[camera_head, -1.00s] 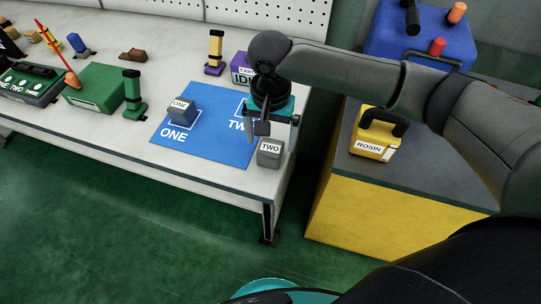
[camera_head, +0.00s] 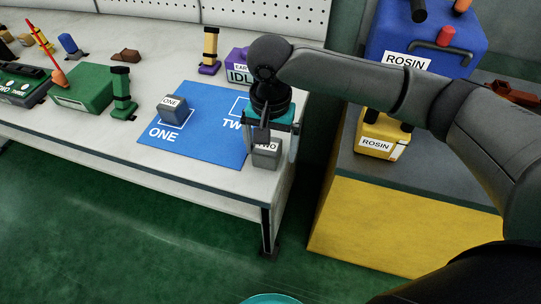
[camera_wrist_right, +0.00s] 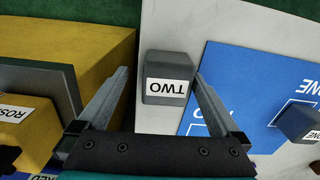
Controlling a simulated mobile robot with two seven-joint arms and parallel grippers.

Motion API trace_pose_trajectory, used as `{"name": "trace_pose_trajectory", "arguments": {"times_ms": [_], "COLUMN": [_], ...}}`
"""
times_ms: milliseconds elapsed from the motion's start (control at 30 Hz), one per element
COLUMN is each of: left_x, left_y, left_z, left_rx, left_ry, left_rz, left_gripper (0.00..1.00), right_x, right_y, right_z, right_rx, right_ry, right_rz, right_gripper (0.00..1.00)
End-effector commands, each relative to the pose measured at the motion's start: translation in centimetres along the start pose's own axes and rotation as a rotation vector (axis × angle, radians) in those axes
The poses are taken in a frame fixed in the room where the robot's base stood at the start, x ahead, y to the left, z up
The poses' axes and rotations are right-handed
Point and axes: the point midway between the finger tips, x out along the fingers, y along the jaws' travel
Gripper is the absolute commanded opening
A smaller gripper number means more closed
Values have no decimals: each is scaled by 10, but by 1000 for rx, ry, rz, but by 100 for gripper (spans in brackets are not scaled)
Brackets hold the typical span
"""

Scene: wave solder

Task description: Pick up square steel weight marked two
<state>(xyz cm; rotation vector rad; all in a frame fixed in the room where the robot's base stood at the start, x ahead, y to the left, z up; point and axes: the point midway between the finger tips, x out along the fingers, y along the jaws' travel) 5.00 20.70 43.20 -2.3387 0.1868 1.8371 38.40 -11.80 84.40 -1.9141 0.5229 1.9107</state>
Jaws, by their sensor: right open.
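The square steel weight marked TWO (camera_head: 266,157) is a grey block with a white label. It stands on the white bench near its right front corner, just off the blue mat (camera_head: 209,148). It also shows in the right wrist view (camera_wrist_right: 168,91), upside down, between the finger lines. My right gripper (camera_head: 277,148) is open, pointing down over the weight, with a finger on either side in the head view; contact cannot be told. The weight marked ONE (camera_head: 174,112) stands on the mat's ONE square. My left gripper is out of view.
A yellow ROSIN container (camera_head: 378,139) stands on the yellow cabinet (camera_head: 380,222) right of the bench, across a gap. A purple box (camera_head: 237,65) and a yellow-purple post (camera_head: 210,50) stand behind the mat. A green post (camera_head: 122,92) is to its left.

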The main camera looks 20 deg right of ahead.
Motion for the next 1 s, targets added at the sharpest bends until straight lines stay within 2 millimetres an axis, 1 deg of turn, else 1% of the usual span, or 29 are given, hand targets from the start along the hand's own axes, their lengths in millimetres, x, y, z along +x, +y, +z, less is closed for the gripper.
{"name": "trace_pose_trajectory", "arguments": {"times_ms": [33,267,1000], "left_x": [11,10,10], "left_y": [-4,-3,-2], "left_z": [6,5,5], "left_rx": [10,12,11], "left_ry": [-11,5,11], "left_rz": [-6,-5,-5], "left_gripper": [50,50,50], "right_x": [10,11,12], "right_y": [0,0,0], "right_z": [0,0,0], "right_rx": [0,0,1], "right_ry": [0,0,0], "right_rz": [0,0,1], "right_gripper": [100,100,17]}}
